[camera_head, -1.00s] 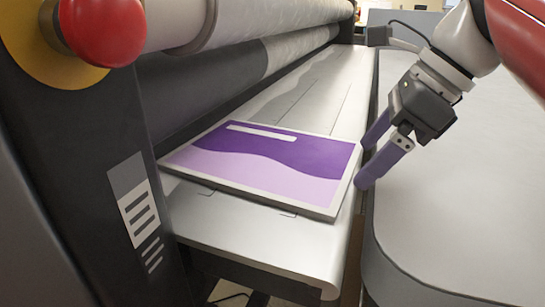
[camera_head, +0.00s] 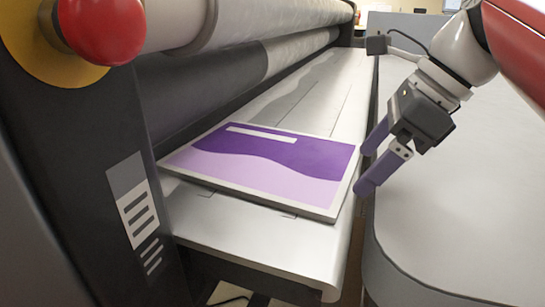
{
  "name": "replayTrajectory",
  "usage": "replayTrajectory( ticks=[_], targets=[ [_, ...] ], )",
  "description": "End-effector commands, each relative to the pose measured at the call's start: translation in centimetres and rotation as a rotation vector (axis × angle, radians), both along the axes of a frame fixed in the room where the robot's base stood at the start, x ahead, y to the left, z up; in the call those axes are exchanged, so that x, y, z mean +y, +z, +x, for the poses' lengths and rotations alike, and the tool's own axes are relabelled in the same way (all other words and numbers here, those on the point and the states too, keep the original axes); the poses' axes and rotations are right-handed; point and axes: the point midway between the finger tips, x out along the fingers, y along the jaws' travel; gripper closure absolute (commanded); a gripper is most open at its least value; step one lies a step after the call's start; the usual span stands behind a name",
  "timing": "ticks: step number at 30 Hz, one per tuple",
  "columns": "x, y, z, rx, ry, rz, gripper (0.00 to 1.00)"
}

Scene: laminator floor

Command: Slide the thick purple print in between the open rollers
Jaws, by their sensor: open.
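The thick purple print (camera_head: 262,166) lies flat on the laminator's pale feed table (camera_head: 250,238). It has a white border, a dark purple band with a white strip, and a lilac lower part. The upper roller (camera_head: 250,22) and the dark lower roller (camera_head: 200,90) run along the table's left side; the print's left edge is close to the lower roller, and I cannot tell if it is between the rollers. My gripper (camera_head: 366,171) is open and empty, with purple fingers just beyond the print's right edge; whether they touch it is unclear.
A red knob (camera_head: 103,30) sticks out from the dark end frame (camera_head: 95,150) at the left. A grey rounded surface (camera_head: 460,225) lies to the right, across a narrow dark gap from the feed table. The far table is clear.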

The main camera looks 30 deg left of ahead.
Motion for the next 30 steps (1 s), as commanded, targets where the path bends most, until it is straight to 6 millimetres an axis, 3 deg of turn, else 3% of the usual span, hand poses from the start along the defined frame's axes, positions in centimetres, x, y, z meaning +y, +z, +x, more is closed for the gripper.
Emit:
replayTrajectory(
  ticks=[20, 30],
  targets=[
    [-0.5, 0.0, 0.1, 0.001, 0.0, -0.001, 0.09],
    [-0.4, 0.0, 1.3, 0.001, 0.0, -0.001, 0.09]
  ],
)
